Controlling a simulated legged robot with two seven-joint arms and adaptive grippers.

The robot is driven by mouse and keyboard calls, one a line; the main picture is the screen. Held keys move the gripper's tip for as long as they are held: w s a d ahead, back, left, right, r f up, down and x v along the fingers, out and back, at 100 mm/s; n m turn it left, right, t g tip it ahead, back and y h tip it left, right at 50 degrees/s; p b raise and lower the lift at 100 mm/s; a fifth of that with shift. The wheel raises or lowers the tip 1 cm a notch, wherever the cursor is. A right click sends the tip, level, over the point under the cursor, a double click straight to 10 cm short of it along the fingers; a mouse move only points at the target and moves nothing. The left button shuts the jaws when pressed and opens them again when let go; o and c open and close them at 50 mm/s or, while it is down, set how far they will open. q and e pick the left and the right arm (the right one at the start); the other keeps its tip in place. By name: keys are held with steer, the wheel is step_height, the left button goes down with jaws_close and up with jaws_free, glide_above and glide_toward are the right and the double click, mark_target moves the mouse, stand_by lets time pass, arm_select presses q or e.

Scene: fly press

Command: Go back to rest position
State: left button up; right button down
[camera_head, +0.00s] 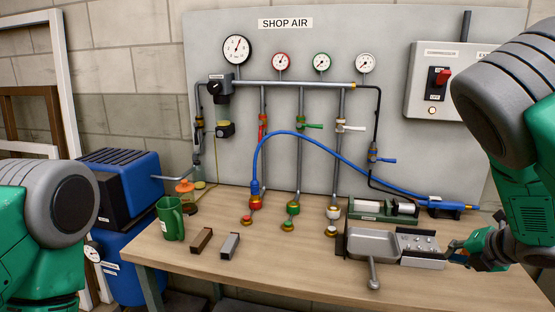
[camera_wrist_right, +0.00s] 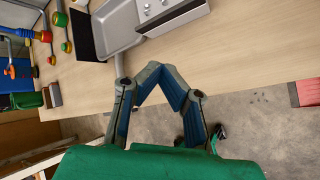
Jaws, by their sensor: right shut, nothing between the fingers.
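My right arm comes in from the right in the head view. Its gripper (camera_head: 456,251) is low at the right of the workbench (camera_head: 300,276), beside the right end of a grey metal tray with a handle (camera_head: 374,245). In the right wrist view, the gripper (camera_wrist_right: 157,70) has its fingertips together with nothing between them. There it shows over the bench's front edge, with floor behind, and the grey tray (camera_wrist_right: 122,28) lies beyond the fingertips. I cannot tell the exact gap to the tray. Part of my left arm shows at the left of the head view; its gripper is out of view.
A grey panel with gauges (camera_head: 237,48) and pipes stands behind the bench. A blue hose (camera_head: 330,150) arches across it. A green mug (camera_head: 170,218) and two small blocks (camera_head: 229,245) stand at the left. The bench's front right is clear.

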steer(key=s+a+f+m+g+b, duration=0.1)
steer(key=s+a+f+m+b, duration=0.15)
steer(key=s+f+m, duration=0.6)
steer(key=s+a+f+m+g+b, duration=0.1)
steer(key=s+a+f+m+b, duration=0.25)
steer(key=f, duration=0.85)
steer(key=s+a+f+m+g, duration=0.2)
steer(key=s+f+m, duration=0.1)
steer(key=s, duration=0.5)
steer(key=s+a+f+m+g+h+b, duration=0.1)
steer(key=s+a+f+m+g, duration=0.1)
steer(key=s+m, duration=0.4)
steer(key=s+a+f+m+g+b, duration=0.1)
steer(key=s+a+f+m, duration=0.3)
steer(key=s, duration=0.6)
steer(key=shift+s+f+g, duration=0.4)
steer(key=shift+f+g, duration=0.1)
steer(key=shift+f, duration=0.35)
steer(key=shift+d, duration=0.25)
steer(key=shift+w+f, duration=0.1)
steer(key=shift+w, duration=0.05)
steer(key=shift+a, duration=0.2)
